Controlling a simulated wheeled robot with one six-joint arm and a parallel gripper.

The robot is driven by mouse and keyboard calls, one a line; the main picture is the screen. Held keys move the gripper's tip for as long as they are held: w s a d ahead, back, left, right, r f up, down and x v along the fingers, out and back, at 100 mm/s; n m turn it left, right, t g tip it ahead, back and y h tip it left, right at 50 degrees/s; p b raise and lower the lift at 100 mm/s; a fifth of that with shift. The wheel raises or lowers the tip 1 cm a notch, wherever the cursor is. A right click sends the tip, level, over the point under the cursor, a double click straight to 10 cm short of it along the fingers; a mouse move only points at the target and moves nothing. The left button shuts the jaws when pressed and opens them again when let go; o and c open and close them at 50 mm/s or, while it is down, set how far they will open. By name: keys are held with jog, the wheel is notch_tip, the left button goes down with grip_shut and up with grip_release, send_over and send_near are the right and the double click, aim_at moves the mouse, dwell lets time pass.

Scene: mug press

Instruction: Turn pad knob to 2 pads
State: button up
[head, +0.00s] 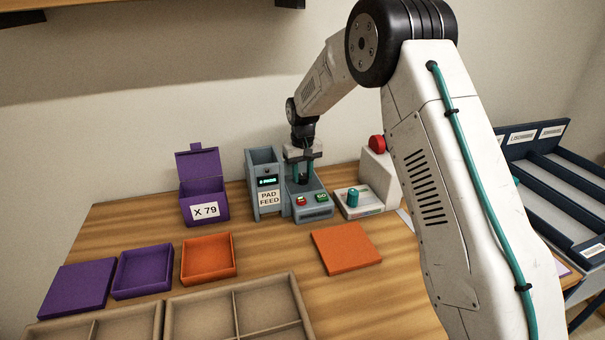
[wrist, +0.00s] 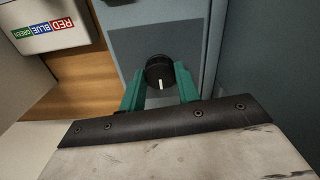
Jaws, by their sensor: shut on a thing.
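The pad knob (wrist: 159,71) is a round black dial with a white pointer mark, seen in the wrist view on a grey-blue panel. The mark points toward the bottom of that view. My gripper (wrist: 160,88) has its two teal fingers on either side of the knob, shut on it. In the head view my gripper (head: 302,172) reaches down over the machine beside the PAD FEED unit (head: 269,198); the knob is hidden there. The unit's small lit display (head: 268,181) carries teal text; its number is too small to read surely.
The machine's base (head: 312,212) has red and green buttons. A grey box with a teal knob (head: 353,197) stands to its right, near a red button (head: 377,143). A purple X 79 box (head: 205,190) stands left. An orange pad (head: 346,249) and trays lie in front.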

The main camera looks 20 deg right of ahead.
aim_at(302, 176)
jog(key=o, duration=1)
jog(key=shift+r, duration=0.1)
notch_tip(302, 176, up, 8)
jog(key=shift+f, duration=0.15)
jog(key=shift+g, duration=0.6)
jog(key=s, duration=0.1)
jog(key=s+f, duration=0.1)
jog(key=s, duration=0.1)
jog(key=s+f, duration=0.1)
jog(key=shift+s+d, duration=0.1)
jog(key=shift+s, duration=0.3)
jog(key=s+d+r+t, duration=0.1)
jog(key=s+r, duration=0.4)
jog(key=s, duration=0.9)
jog(key=s+d+r, duration=0.1)
jog(key=s+r, duration=0.4)
jog(key=s, duration=1)
jog(key=s+d+r+m+t, duration=0.1)
jog(key=s+r, duration=0.3)
jog(key=s, duration=1.1)
jog(key=shift+s+r+t, duration=0.15)
jog(key=shift+r+t, duration=0.15)
jog(key=shift+r, duration=0.1)
